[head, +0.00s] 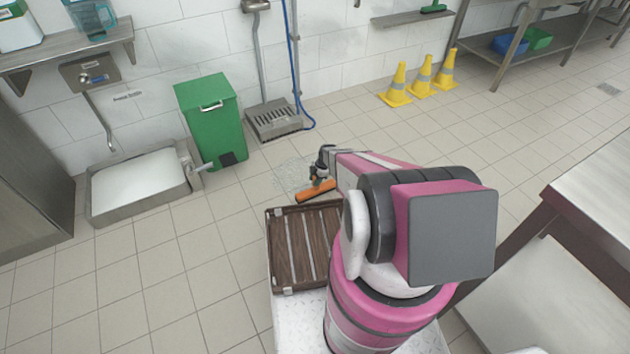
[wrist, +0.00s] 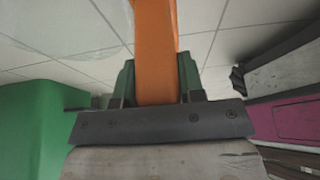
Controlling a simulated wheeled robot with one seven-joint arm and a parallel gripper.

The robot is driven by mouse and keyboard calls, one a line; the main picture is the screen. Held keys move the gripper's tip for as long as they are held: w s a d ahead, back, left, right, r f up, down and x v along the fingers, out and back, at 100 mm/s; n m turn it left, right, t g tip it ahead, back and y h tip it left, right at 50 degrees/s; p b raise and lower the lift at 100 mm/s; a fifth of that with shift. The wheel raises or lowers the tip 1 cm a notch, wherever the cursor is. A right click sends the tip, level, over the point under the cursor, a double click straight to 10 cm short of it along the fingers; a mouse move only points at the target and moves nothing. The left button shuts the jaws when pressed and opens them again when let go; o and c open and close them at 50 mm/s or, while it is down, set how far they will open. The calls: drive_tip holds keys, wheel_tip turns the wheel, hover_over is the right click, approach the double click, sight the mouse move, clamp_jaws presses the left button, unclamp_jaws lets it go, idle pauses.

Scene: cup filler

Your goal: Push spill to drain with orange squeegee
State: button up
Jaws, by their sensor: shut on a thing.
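The orange squeegee (head: 316,191) is low over or on the floor in the head view, beside my base. My gripper (head: 322,175) is shut on it; in the wrist view the orange part (wrist: 155,40) runs between the two dark green fingers. The spill (head: 290,174) is a clear, shiny patch on the tiles, just left of and behind the squeegee. A faint wet edge shows at upper left in the wrist view. A small grey floor grate (head: 608,89), seemingly a drain, lies at the far right. Whether the squeegee touches the floor is unclear.
A green bin (head: 210,120) stands left of the spill, with a white-filled basin (head: 138,185) beyond it. A metal grated unit (head: 274,120) is at the wall. Several yellow cones (head: 421,77) stand at the back. The floor between spill and cones is clear.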

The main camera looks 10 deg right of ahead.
drive_tip(key=shift+f, duration=0.65)
drive_tip(key=shift+w, duration=0.1)
